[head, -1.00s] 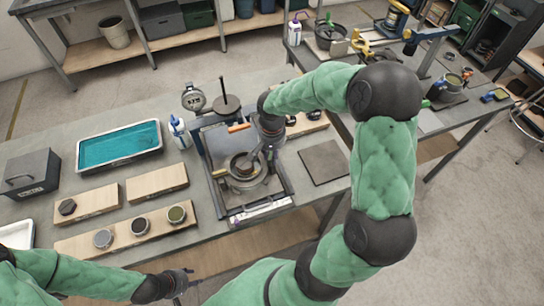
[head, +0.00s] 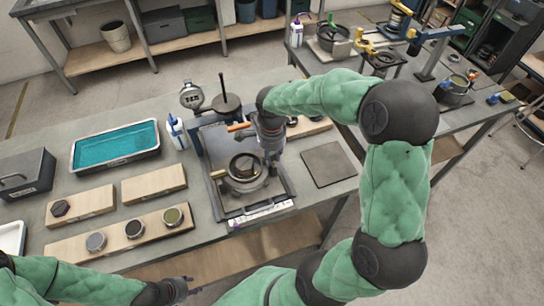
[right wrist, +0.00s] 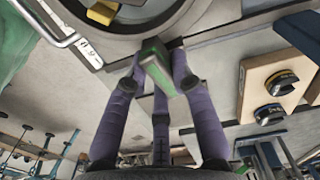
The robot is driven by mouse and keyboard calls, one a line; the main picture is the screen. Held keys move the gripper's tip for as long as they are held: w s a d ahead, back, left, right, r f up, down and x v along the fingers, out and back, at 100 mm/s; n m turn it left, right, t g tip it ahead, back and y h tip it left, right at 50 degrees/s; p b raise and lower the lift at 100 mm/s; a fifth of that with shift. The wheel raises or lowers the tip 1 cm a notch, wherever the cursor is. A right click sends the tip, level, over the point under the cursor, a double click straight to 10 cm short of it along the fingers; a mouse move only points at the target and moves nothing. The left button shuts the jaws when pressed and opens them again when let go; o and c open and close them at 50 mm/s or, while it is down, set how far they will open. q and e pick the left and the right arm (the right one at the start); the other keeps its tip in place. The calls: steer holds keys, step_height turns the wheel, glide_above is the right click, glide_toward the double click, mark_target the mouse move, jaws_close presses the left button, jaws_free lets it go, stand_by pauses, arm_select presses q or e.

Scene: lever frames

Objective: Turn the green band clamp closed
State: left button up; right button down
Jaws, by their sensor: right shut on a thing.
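The green band clamp shows in the right wrist view as a green lever block (right wrist: 158,68) at the rim of a grey round vessel (right wrist: 150,18). My right gripper (right wrist: 160,60) is shut on this lever, with its fingers around it. In the head view the vessel (head: 243,186) stands on a dark tray (head: 283,183), and my right gripper (head: 270,158) reaches its right side from above. The lever is hidden there. My left gripper (head: 186,286) is low at the bottom, apart from the table objects; its fingers are too small to judge.
A gauge (head: 192,95) and a white bottle (head: 176,132) stand behind the tray. A teal-filled basin (head: 112,147) and wooden boards with small round parts (head: 134,228) lie to the left. A dark flat plate (head: 328,164) lies to the right of the tray.

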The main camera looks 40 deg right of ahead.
mark_target(271, 155)
steer(key=shift+m, duration=1.1)
steer(key=shift+r, duration=0.1)
steer(key=c, duration=1.3)
jaws_free()
step_height(271, 155, up, 12)
steer(key=shift+f, duration=0.1)
